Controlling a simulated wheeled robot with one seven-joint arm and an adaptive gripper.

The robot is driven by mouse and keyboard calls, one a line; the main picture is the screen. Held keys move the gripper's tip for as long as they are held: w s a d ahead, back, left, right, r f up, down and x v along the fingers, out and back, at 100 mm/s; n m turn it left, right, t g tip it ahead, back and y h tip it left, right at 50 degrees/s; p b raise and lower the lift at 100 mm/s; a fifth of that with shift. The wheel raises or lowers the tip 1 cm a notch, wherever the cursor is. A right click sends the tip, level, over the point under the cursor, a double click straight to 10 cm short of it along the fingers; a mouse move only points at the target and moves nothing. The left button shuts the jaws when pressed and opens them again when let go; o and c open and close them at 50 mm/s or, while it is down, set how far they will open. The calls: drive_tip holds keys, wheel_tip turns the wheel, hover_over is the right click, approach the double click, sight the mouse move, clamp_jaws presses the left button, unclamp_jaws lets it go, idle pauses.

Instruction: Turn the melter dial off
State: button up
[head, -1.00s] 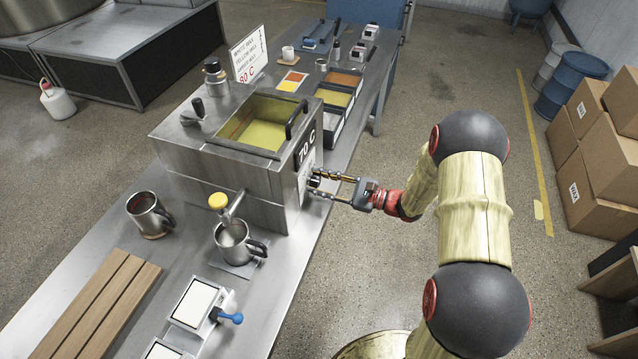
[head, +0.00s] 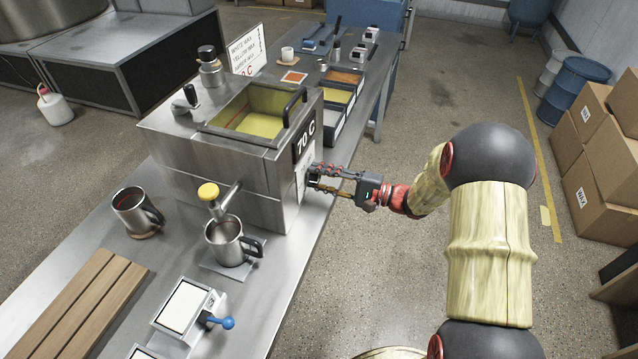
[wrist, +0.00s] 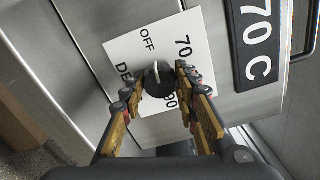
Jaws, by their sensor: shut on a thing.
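The melter (head: 230,165) is a steel box on the bench with yellow wax inside and a "70 C" plate (head: 306,138) on its right side. In the wrist view the black dial (wrist: 158,84) sits on a white label (wrist: 128,58) marked OFF, 70 and 90, with other lettering partly hidden. A pale pointer line on the dial points up in the picture, between OFF and 70. My gripper (wrist: 160,78) is shut on the dial, one finger on each side. In the head view my gripper (head: 316,180) is at the melter's right side and the dial is mostly hidden.
A mug (head: 226,243) stands under the yellow-knobbed tap (head: 210,192). Another mug (head: 134,212) stands to its left on the bench.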

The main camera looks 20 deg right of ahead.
drive_tip(key=shift+f+n+b, duration=0.1)
drive_tip(key=shift+n+b, duration=0.35)
drive_tip(key=shift+n, duration=0.05)
drive_tip(key=o, duration=1.2)
drive_tip(key=shift+c, duration=0.2)
drive_tip(key=v, duration=1.2)
